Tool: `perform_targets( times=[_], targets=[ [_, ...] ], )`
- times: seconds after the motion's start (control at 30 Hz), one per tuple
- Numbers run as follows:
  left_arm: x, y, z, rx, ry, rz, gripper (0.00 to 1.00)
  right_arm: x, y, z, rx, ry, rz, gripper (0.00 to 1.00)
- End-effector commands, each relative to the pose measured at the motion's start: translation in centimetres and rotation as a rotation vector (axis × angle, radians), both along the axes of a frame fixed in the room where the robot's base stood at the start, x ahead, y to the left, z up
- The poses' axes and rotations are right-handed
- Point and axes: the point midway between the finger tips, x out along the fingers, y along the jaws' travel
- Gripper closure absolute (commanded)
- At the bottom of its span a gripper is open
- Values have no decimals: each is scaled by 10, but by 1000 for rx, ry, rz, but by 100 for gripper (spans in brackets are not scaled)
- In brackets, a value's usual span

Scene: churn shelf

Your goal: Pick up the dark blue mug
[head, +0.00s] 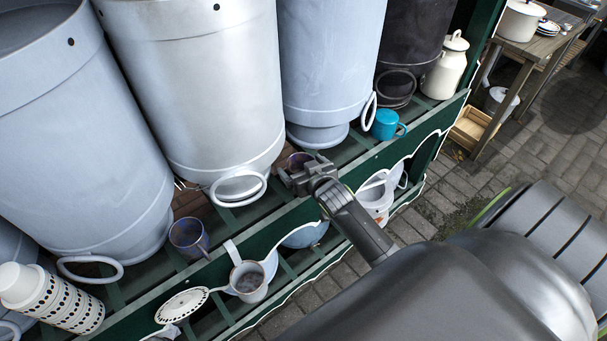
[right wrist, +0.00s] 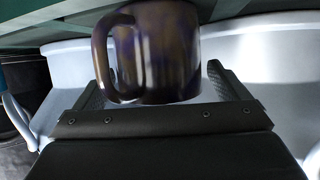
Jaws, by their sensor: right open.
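A dark blue mug with brownish mottling (right wrist: 155,55) fills the upper middle of the right wrist view, its handle at the left. It lies between and beyond the two open fingers of my right gripper (right wrist: 165,88), with gaps at the sides; I cannot tell whether anything touches. In the head view a dark purple-blue mug (head: 299,158) shows just behind my right gripper (head: 288,177), which partly hides it. A second dark bluish mug (head: 189,237) stands further left on the shelf. My left gripper is out of view.
Large metal churns (head: 190,80) stand close behind the mugs on the green slatted shelf (head: 330,158). A teal mug (head: 385,124) and a cream can (head: 446,69) stand to the right. White spotted cups (head: 60,300) lie at left. A grey jug (head: 248,281) is on the lower shelf.

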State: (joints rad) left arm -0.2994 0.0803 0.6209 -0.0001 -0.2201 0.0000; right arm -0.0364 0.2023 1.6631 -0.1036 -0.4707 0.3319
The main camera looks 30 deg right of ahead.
Motion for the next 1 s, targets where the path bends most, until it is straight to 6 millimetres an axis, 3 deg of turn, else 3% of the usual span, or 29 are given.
perform_targets(
  times=[0.03,0.43,0.87,1.0],
  targets=[
    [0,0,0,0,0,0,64,0,0,0,0,0,0,8],
    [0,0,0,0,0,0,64,0,0,0,0,-1,0,59],
    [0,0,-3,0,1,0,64,-4,-4,5,-3,-3,0,59],
    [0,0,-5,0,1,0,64,-5,-6,22,-2,-6,0,59]
  ],
)
